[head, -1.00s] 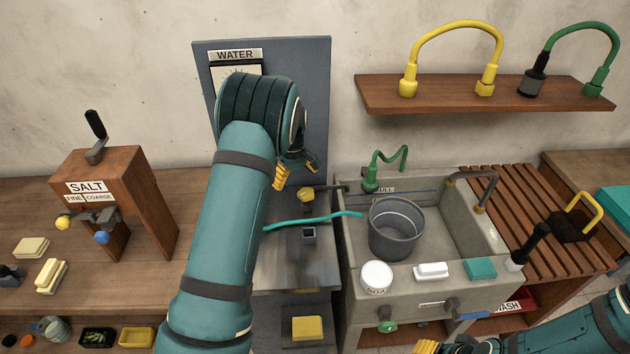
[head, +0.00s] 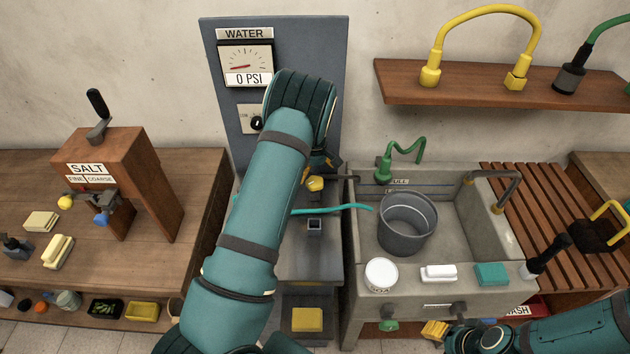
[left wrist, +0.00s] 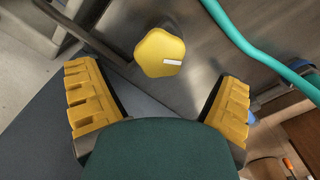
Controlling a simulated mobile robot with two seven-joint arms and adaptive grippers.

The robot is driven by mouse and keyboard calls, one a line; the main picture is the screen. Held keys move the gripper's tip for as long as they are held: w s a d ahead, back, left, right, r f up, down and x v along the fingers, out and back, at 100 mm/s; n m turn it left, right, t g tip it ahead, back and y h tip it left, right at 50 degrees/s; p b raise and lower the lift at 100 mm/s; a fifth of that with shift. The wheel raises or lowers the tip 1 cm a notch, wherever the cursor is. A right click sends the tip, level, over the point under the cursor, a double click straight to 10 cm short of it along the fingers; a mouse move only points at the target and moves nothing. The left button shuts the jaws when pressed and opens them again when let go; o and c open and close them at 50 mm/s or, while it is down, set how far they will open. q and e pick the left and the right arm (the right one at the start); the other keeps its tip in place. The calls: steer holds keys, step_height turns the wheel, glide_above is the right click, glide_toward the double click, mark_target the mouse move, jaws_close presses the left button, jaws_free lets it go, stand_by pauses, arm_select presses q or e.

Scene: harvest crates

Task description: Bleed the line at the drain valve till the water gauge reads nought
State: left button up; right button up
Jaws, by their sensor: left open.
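The water gauge (head: 260,58) on the blue-grey panel shows in the head view. Its needle points left and its readout says 0 PSI. The drain valve's yellow knob (head: 315,184) stands below the panel, left of the sink. It also shows in the left wrist view (left wrist: 160,52), with a white mark on it. My left gripper (head: 324,162) is just above the knob in the head view, partly hidden by its own wrist. In the left wrist view my left gripper (left wrist: 158,105) is open and empty, its fingers apart from the knob. My right gripper (head: 437,330) is low before the sink; its jaws are unclear.
A teal hose (head: 335,209) runs beside the knob. The stone sink (head: 352,250) holds a grey bucket (head: 407,238). A selector dial (head: 256,123) sits under the gauge. The salt dispenser (head: 135,175) stands on the left bench. A shelf (head: 480,88) carries yellow and green hoses.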

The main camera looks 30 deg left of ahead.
mark_target(315, 181)
arm_select(q)
steer(key=shift+f, duration=1.9)
steer(key=c, duration=1.2)
